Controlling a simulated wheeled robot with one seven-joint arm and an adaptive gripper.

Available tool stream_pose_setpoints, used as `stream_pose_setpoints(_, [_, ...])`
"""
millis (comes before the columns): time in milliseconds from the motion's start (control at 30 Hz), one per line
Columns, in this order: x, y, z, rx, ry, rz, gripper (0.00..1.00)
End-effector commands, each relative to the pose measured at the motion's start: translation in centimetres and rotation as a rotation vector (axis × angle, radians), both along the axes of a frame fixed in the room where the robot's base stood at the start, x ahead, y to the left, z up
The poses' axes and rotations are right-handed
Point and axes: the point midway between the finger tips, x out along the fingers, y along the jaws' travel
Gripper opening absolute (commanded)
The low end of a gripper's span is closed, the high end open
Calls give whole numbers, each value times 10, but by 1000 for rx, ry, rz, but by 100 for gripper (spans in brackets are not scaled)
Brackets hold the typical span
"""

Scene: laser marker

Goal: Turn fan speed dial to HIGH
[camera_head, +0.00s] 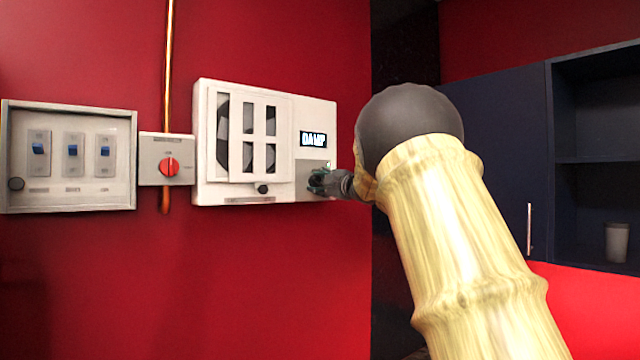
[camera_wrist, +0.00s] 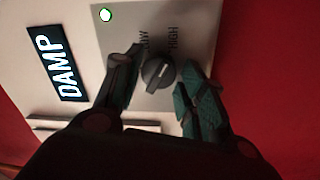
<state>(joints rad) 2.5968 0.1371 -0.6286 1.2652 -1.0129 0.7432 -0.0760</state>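The fan speed dial (camera_wrist: 158,73) is a dark round knob on a grey plate in the wrist view. The words LOW and HIGH stand by it, LOW partly hidden by a finger. My gripper (camera_wrist: 162,62) is open, with one finger on each side of the dial and visible gaps. In the head view my gripper (camera_head: 325,182) covers the dial at the lower right of the white fan unit (camera_head: 243,187). The unit's display (camera_head: 313,139) reads DAMP.
A round light (camera_wrist: 105,15) glows beside the dial. Left of the fan unit are a red rotary switch (camera_head: 169,167) and a panel with blue switches (camera_head: 73,148). Dark cabinets (camera_head: 497,130) and a cup (camera_head: 617,242) are at right. The red wall below the unit is clear.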

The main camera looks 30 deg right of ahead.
Motion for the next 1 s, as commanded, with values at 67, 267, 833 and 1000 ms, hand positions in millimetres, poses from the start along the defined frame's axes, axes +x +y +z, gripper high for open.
stream_pose_setpoints(67, [0,0,0,0,0,0,57])
stream_pose_setpoints(267, [0,0,1,-1,-1,1,57])
stream_pose_setpoints(833, [-60,-3,-3,1,-2,-1,57])
stream_pose_setpoints(1000, [-89,-4,-5,1,-1,0,57])
